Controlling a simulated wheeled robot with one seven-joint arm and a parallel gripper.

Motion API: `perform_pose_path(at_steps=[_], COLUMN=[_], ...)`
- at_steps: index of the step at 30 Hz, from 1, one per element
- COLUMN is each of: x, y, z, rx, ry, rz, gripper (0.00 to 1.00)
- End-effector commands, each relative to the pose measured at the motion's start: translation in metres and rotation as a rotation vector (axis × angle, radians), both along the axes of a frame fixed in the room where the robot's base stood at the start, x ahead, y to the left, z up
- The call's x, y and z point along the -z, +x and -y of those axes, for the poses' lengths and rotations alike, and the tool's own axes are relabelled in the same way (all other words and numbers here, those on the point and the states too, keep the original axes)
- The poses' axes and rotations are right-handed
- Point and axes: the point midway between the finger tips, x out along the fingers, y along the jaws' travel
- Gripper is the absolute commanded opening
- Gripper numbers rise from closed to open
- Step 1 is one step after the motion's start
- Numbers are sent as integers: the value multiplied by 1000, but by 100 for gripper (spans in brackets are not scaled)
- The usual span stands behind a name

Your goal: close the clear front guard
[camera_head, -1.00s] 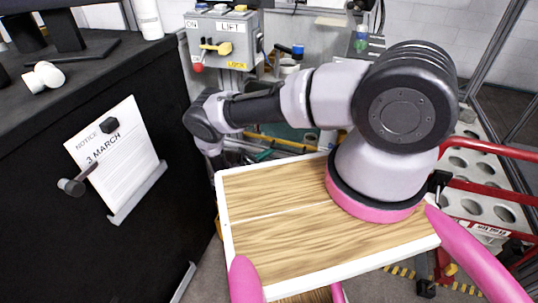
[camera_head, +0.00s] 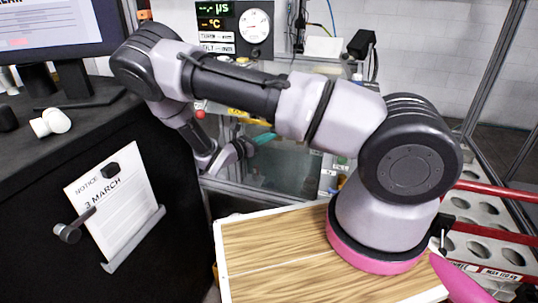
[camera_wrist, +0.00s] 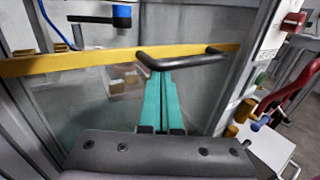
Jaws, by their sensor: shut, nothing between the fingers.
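The clear front guard (camera_wrist: 90,108) is a see-through panel with a yellow rail along its top edge, filling the middle of the wrist view. A dark bar handle (camera_wrist: 188,60) stands out from the rail. In the head view the clear panel (camera_head: 285,170) shows below my arm, partly hidden by it. My gripper (camera_wrist: 162,76) has teal fingers that are shut and empty. Their tips are at the handle's left part, just under it in the picture; I cannot tell whether they touch. The teal fingers also show in the head view (camera_head: 265,138).
Above the rail the space looks open, with a blue-and-black part (camera_wrist: 120,16) inside. Grey frame posts flank the panel. A black cabinet with a notice (camera_head: 118,203) stands left. Red rails (camera_head: 495,190) and a holed rack stand right.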

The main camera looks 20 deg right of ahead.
Motion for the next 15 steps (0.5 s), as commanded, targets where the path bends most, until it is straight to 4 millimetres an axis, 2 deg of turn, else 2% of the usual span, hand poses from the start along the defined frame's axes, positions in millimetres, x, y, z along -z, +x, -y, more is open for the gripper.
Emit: perform_pose_path(at_steps=[1,6,15], x=[-10,-28,-35], y=[0,0,1], z=[0,0,0], rx=[0,0,0], ry=[0,-1,-2], rz=[1,0,2], gripper=[0,0,0])
